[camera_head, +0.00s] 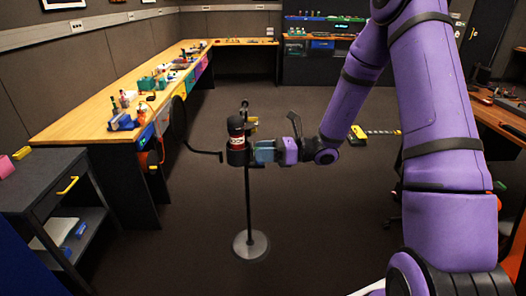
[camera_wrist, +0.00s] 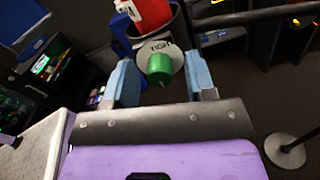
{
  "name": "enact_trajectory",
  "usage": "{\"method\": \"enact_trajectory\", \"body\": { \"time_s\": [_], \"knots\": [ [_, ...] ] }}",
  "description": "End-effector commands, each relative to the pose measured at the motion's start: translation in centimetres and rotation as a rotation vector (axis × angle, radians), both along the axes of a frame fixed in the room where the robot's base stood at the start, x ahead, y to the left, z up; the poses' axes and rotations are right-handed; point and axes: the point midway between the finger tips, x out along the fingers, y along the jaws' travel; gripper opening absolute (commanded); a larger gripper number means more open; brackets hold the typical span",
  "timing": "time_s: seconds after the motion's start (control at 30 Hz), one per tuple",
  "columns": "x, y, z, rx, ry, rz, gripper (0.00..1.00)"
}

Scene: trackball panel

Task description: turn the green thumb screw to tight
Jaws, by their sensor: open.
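The green thumb screw (camera_wrist: 160,68) sticks out of a round pale plate (camera_wrist: 146,62) in the wrist view. The plate carries dark lettering, of which "TIGH" is readable. My gripper (camera_wrist: 160,80) is open, with one blue finger left of the screw and one right of it. A gap shows on both sides, and nothing is held. In the head view my gripper (camera_head: 256,152) is beside the dark cylinder (camera_head: 237,138) with a red band on a thin stand. The screw cannot be made out in the head view.
The stand's round base (camera_head: 250,243) rests on the dark floor, with free floor around it. A long wooden bench (camera_head: 80,128) with tools runs along the left. A black cart (camera_head: 60,185) stands at the near left. A red object (camera_wrist: 150,14) is above the plate.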

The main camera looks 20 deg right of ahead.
Motion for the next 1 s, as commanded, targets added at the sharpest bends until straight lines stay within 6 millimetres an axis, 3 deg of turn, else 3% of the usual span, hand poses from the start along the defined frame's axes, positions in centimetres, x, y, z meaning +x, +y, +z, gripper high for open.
{"method": "enact_trajectory", "body": {
  "time_s": [0.17, 0.4, 0.77, 1.0],
  "knots": [
    [0.00, -0.01, 0.00, 0.000, 0.000, 0.000, 0.50],
    [0.00, -0.03, 0.00, 0.000, 0.000, 0.000, 0.01],
    [0.01, -0.05, 0.01, -0.015, -0.048, 0.000, 0.01],
    [0.00, -0.08, 0.01, -0.062, -0.191, -0.001, 0.01]
  ]
}}
